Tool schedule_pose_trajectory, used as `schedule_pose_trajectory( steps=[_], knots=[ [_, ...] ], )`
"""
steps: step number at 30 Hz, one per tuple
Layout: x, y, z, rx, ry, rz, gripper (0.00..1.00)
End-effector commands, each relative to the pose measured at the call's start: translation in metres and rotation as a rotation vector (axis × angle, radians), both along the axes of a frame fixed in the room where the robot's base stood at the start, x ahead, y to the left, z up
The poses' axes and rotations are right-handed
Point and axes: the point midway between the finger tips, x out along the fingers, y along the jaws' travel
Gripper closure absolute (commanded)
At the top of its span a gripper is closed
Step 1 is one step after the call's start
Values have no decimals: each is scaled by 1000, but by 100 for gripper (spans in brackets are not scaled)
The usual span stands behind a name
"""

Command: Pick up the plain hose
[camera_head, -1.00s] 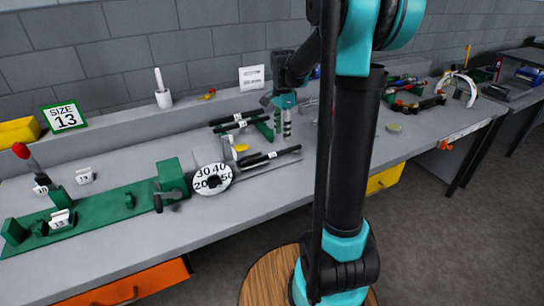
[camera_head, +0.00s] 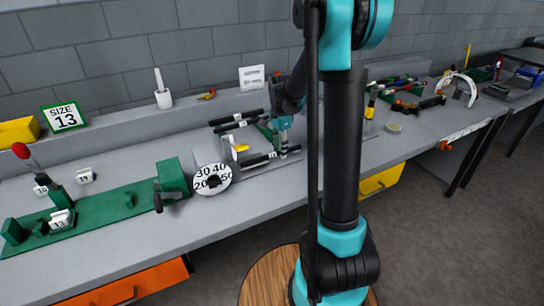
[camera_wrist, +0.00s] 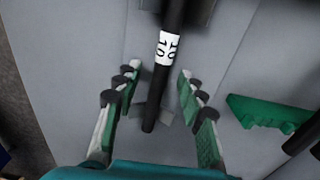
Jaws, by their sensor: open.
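A black hose (camera_wrist: 160,78) with a white number label lies lengthwise between my fingers in the wrist view. In the head view this looks like the front hose (camera_head: 258,160), beside the dial. My gripper (camera_wrist: 157,88) is open, one finger on each side of the hose, with gaps on both sides. In the head view my gripper (camera_head: 284,146) is low over that hose's right end. Other black hoses (camera_head: 236,126) lie behind it, at least one labelled. A dark hose (camera_wrist: 304,136) shows partly at the wrist view's right edge. I cannot tell which hose is plain.
A green bracket (camera_wrist: 265,112) stands right of my fingers. A round number dial (camera_head: 212,179) and green block (camera_head: 171,174) stand left of the hoses. Bare bench (camera_head: 250,205) lies in front.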

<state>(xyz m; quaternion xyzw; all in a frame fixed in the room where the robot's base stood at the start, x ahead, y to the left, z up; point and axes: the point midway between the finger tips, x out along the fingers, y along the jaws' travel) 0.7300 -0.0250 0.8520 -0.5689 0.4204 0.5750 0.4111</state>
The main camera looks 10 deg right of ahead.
Motion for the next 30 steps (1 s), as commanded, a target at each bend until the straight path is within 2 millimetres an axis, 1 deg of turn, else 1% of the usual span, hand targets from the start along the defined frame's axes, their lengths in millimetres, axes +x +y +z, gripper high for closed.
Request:
schedule_pose_trajectory(
  steps=[1, 10, 23, 28, 30],
  knots=[
    [0, 0, 0, 0, 0, 0, 62],
    [0, 0, 0, 0, 0, 0, 100],
    [0, 0, 2, 0, 0, 0, 100],
    [0, 0, 11, 0, 0, 0, 100],
    [0, 0, 20, 0, 0, 0, 100]
  ],
)
